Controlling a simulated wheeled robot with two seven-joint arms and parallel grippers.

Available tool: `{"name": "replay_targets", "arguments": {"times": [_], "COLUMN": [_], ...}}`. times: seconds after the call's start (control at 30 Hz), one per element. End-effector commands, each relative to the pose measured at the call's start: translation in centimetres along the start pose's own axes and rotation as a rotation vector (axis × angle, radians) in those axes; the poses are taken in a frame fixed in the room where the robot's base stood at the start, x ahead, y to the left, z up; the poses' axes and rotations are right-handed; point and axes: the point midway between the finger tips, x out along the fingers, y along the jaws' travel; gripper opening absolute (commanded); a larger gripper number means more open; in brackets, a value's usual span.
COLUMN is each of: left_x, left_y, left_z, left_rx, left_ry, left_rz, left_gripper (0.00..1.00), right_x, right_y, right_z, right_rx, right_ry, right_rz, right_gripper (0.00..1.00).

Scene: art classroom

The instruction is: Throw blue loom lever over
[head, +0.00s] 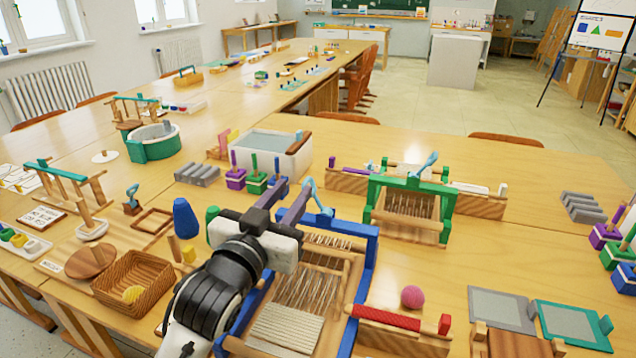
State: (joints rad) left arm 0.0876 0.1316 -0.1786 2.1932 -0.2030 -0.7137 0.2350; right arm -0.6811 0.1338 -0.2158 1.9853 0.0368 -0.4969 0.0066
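The blue loom (371,262) stands upright on the near table, with pale threads strung across its wooden frame. Its light blue lever (318,198) rises from the left part of the top bar, its upper end leaning left. My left gripper (293,188) reaches in from the lower left, over the loom's left side. Its two fingers look apart, with nothing seen between them. The fingertips are just left of the lever; whether one touches it I cannot tell. My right gripper is out of view.
A green loom (446,205) with its own light blue lever (424,163) stands behind to the right. A red roller (386,318) and pink ball (412,296) lie to the right. A blue bottle-shaped piece (185,218) and wicker basket (135,283) are left.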

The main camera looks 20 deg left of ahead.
Motion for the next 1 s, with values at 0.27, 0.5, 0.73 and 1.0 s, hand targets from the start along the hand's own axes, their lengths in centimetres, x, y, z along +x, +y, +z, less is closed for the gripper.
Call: {"name": "replay_targets", "arguments": {"times": [0.27,0.5,0.73,1.0], "left_x": [1.1,5.3,8.9,10.3], "left_y": [0.1,0.1,0.1,0.1], "left_z": [1.8,1.6,1.8,1.8], "left_rx": [0.001,0.001,0.000,0.000], "left_ry": [0.001,0.000,-0.001,-0.002], "left_rz": [0.000,-0.002,-0.001,0.000], "left_gripper": [0.29,0.29,0.29,0.29], "right_x": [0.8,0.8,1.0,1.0], "right_y": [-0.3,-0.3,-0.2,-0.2], "right_z": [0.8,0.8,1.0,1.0], "right_rx": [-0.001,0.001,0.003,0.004], "right_ry": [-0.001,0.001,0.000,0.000], "right_rz": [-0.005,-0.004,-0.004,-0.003], "right_gripper": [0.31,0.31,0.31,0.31]}}
